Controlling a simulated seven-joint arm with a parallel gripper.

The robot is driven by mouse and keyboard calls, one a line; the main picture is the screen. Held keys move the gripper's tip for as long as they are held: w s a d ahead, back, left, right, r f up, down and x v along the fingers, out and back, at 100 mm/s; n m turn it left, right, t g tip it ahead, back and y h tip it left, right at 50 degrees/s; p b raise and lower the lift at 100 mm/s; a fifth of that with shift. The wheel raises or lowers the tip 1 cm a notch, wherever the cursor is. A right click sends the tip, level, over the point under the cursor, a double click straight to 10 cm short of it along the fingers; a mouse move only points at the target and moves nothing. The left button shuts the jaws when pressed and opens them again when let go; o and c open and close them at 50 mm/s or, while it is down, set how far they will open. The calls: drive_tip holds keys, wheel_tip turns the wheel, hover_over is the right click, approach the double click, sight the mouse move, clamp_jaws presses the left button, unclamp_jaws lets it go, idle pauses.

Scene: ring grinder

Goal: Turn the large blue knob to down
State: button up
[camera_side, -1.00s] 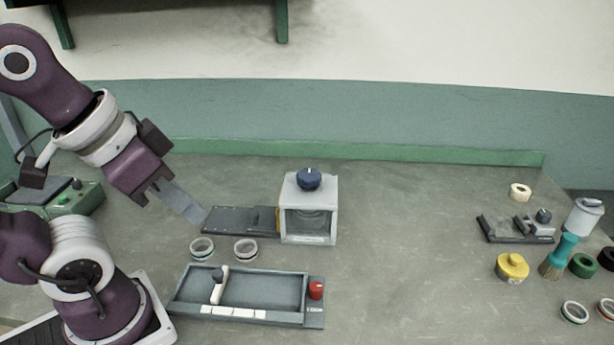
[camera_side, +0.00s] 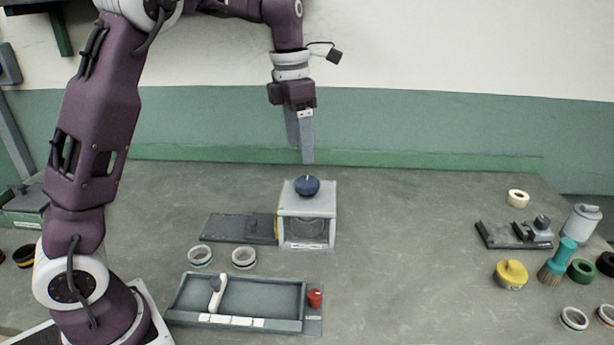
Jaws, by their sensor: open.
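The large blue knob (camera_side: 307,187) sits on top of a light grey box-shaped machine (camera_side: 324,216) near the middle of the table. A small pale mark shows on the knob's top. My gripper (camera_side: 306,161) points straight down just above the knob, with a small gap between them in the picture. Its fingers are seen nearly edge-on and overlap, so the space between them is hidden. It holds nothing that I can see.
A dark plate (camera_side: 236,228) extends left from the machine. Two rings (camera_side: 244,258) and a grey tray with a red knob (camera_side: 315,298) lie in front. At right stand a dark fixture (camera_side: 512,235), a yellow pot (camera_side: 511,274), a brush (camera_side: 560,262) and several rings. The table between is clear.

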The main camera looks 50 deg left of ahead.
sight(307, 181)
drive_tip(key=w+f+n, duration=0.1)
drive_tip(key=n, duration=0.1)
drive_tip(key=w+a+f+n, duration=0.1)
drive_tip(key=w+f, duration=0.1)
drive_tip(key=shift+a+n+g+y, duration=0.1)
drive_tip(key=shift+n+g+y, duration=0.2)
drive_tip(key=shift+n+g, duration=0.1)
wheel_tip(307, 181, down, 7)
drive_tip(key=shift+w+f, duration=0.1)
drive_tip(key=shift+c, duration=0.4)
drive_tip(key=c, duration=1.3)
